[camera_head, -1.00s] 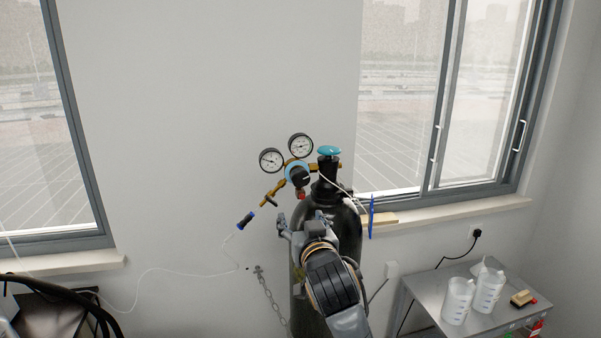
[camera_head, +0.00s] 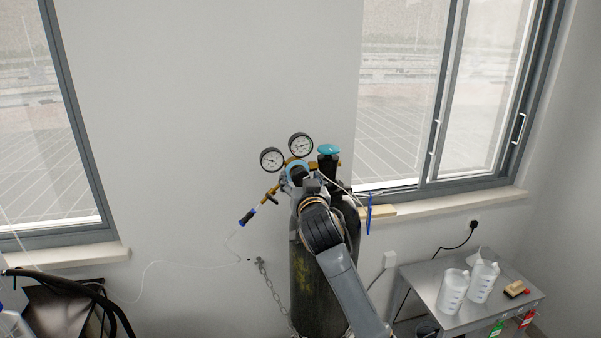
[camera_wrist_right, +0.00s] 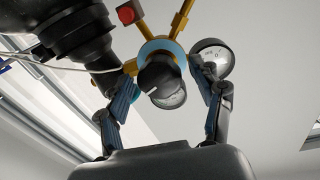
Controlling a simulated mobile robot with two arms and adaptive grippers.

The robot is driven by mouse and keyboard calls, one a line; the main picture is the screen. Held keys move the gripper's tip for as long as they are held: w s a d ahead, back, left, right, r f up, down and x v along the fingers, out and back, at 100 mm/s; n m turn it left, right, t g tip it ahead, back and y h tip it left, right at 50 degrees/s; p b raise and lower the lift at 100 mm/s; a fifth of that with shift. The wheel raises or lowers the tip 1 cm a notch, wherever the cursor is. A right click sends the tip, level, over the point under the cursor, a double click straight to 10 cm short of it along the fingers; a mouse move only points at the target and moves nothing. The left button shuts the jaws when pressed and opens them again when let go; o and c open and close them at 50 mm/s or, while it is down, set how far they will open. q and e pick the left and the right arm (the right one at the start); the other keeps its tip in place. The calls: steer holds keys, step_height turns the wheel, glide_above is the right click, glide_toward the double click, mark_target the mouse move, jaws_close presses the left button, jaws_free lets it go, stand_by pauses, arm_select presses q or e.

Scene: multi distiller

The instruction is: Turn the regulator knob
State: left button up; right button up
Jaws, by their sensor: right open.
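The black regulator knob (camera_wrist_right: 160,78), with a light-blue ring (camera_wrist_right: 162,50) behind it, is in the middle of the right wrist view. My right gripper (camera_wrist_right: 166,82) is open, with one finger on each side of the knob; I cannot tell whether they touch it. In the head view, my right gripper (camera_head: 306,182) is in front of the regulator and hides most of the knob. The brass regulator carries two round gauges (camera_head: 272,160) and sits on a dark gas cylinder (camera_head: 315,285) with a turquoise top valve (camera_head: 328,149). My left gripper is out of view.
A window sill (camera_head: 450,205) is behind the cylinder. A chain (camera_head: 273,295) hangs left of the cylinder, and a thin white tube runs along the wall. Dark hoses (camera_head: 75,285) are at lower left.

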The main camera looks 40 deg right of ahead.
steer(key=shift+w+d, duration=0.25)
steer(key=shift+w, duration=0.1)
steer(key=c, duration=1.2)
steer(key=shift+o, duration=0.2)
steer(key=shift+n, duration=0.4)
steer(key=n+p, duration=0.1)
steer(key=n, duration=0.4)
steer(key=shift+r+n+t+p, duration=0.1)
steer(key=shift+n+t+p, duration=0.2)
steer(key=shift+p, duration=0.1)
steer(key=n+p, duration=0.1)
steer(key=n, duration=0.5)
steer(key=shift+t+p, duration=0.3)
steer(key=shift+n, duration=0.4)
